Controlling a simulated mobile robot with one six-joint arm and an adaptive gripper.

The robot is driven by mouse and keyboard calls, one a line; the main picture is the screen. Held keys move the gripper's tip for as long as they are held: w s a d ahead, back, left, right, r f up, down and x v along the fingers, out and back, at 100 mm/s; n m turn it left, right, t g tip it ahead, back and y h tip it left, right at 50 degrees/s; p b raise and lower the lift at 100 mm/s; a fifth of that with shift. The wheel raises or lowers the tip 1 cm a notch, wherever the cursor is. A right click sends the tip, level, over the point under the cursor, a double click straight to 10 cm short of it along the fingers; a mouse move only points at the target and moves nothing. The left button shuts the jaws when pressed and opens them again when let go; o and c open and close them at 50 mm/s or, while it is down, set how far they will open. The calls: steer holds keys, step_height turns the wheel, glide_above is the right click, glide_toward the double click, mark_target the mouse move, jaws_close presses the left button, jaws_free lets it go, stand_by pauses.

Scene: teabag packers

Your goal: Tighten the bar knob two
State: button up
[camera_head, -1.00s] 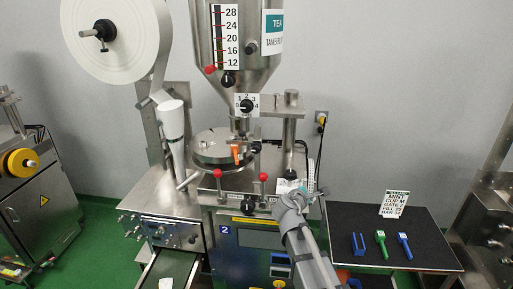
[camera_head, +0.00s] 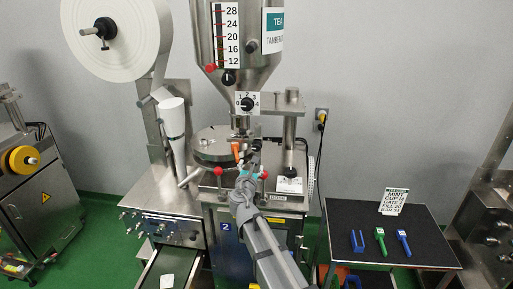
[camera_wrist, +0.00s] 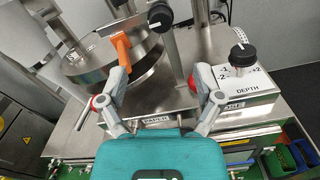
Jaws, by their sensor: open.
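A black round knob (camera_wrist: 160,18) sits on an upright post beside the turntable, beyond my fingertips in the wrist view. I cannot tell whether it is bar knob two; no number is readable on it. An orange handle (camera_wrist: 120,46) stands to its left, on a bar above the turntable. My gripper (camera_wrist: 162,84) is open and empty, with its fingers spread on both sides of the view. In the head view my gripper (camera_head: 250,170) is in front of the turntable, partly hiding the bar area. Two red ball knobs (camera_head: 217,171) (camera_head: 264,174) flank it.
The depth knob (camera_wrist: 242,56) stands on a labelled plate at right. A round metal turntable (camera_head: 210,148) lies behind my gripper. A dark side table (camera_head: 385,240) holds blue and green tools and a card.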

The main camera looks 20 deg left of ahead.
mark_target(257, 149)
steer(key=x, duration=1.4)
steer(key=shift+d, duration=0.1)
steer(key=shift+s, duration=0.1)
steer(key=c, duration=1.2)
steer(key=shift+o, duration=0.2)
steer(key=shift+m, duration=0.4)
steer(key=m, duration=0.8)
steer(key=shift+d+m, duration=0.1)
steer(key=shift+m, duration=0.3)
steer(key=m, duration=0.4)
steer(key=shift+f+m, duration=0.1)
steer(key=shift+m, duration=2.1)
